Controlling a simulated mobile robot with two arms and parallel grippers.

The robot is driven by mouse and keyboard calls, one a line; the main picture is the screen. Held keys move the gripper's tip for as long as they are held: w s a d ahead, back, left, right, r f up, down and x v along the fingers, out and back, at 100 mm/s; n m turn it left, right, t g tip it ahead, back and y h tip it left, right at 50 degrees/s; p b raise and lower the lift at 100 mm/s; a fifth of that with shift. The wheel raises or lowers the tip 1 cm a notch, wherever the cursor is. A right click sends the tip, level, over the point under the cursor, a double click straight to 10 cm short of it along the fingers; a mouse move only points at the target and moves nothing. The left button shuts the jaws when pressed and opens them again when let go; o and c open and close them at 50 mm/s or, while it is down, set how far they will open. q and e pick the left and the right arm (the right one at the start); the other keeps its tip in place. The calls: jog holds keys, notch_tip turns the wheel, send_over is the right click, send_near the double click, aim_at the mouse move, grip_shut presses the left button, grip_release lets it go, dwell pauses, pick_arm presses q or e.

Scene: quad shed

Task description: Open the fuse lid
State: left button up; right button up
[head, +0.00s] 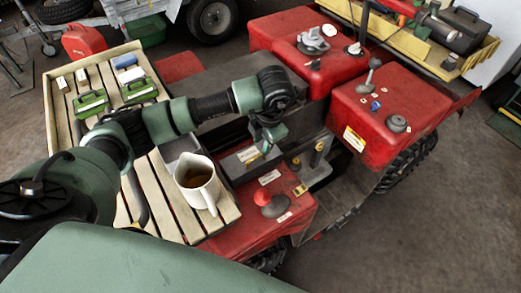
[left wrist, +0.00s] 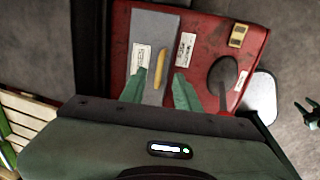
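The fuse lid (head: 238,163) is a grey lid with a white label, on the red fender beside the slatted rack. In the left wrist view the lid (left wrist: 151,28) has a yellow strip (left wrist: 160,67) along it. My left gripper (head: 269,146) is above the lid's right side. In the left wrist view its two green fingers (left wrist: 160,91) are spread, with the yellow strip between and ahead of them and nothing held. Whether they touch the lid I cannot tell. A small green pronged shape at that view's right edge may be my right gripper (left wrist: 309,113).
A cream mug (head: 198,188) with dark liquid stands on the slatted rack (head: 178,207), close to the lid. Green-handled items lie farther back on the rack.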

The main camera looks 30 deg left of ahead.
aim_at(259, 156)
pick_arm(q)
jog(key=p+x, duration=0.1)
jog(key=x, duration=0.4)
jog(key=shift+s, duration=0.15)
jog(key=shift+f, duration=0.5)
grip_shut()
jog(key=shift+r, duration=0.1)
dwell(0.7)
